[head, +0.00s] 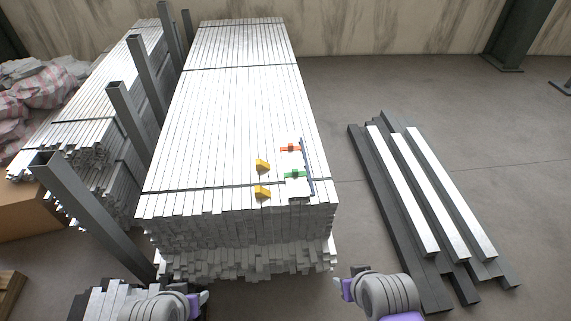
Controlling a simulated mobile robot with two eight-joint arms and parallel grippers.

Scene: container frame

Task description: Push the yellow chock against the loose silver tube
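Two yellow chocks lie on top of the large stack of silver tubes: a far yellow chock (262,166) and a near yellow chock (262,192), both near the stack's right front part. I cannot clearly tell a loose silver tube from the others in the stack. My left gripper (203,299) is low in front of the stack, near the bottom edge, and touches no chock. My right gripper (345,289) is low, just right of the stack's front corner, apart from the chocks. The fingers of both are too small and partly hidden to tell their opening.
The silver tube stack (215,120) has dark straps across it. An orange clamp-like piece (290,148), a green one (295,174) and a dark bar (307,165) lie right of the chocks. Grey posts (130,115) stand left. More tubes (415,190) lie on the floor right.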

